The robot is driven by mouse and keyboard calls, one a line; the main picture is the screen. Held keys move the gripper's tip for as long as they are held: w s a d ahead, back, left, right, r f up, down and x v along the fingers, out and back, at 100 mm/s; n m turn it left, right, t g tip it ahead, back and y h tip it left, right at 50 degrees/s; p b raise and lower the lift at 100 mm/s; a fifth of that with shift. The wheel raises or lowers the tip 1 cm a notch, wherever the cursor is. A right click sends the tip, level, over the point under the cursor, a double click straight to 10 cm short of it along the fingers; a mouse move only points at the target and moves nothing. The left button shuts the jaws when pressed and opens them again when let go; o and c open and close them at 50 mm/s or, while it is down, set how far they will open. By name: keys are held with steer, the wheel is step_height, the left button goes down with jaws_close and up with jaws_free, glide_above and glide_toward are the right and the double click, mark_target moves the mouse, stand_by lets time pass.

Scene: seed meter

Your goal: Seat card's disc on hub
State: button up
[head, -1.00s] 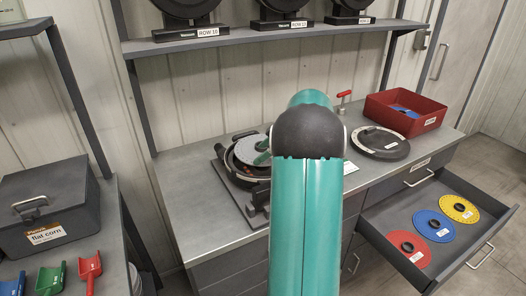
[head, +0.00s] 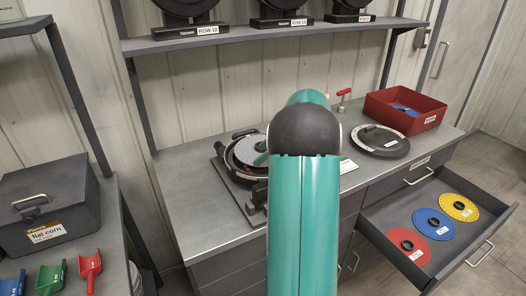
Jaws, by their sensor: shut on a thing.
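The seed meter housing (head: 233,163) stands open on the counter, a black round shell on a dark base plate. A pale grey disc (head: 249,149) shows in or just over its opening; whether it sits on the hub cannot be told. My gripper (head: 262,158) is mostly hidden behind my teal arm; a small green part shows at the disc's right edge, and it is shut on the disc. The hub is hidden. A white card with a green stripe (head: 348,166) lies on the counter right of my arm, its text too small to read.
An open drawer (head: 385,235) holds red (head: 408,246), blue (head: 433,224) and yellow (head: 460,208) discs. A round black cover (head: 380,142) and a red bin (head: 405,112) are on the counter's right. A small red-handled tool (head: 343,96) stands behind. The counter's left front is clear.

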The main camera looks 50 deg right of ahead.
steer(key=shift+a+f, duration=0.1)
steer(key=shift+f, duration=0.2)
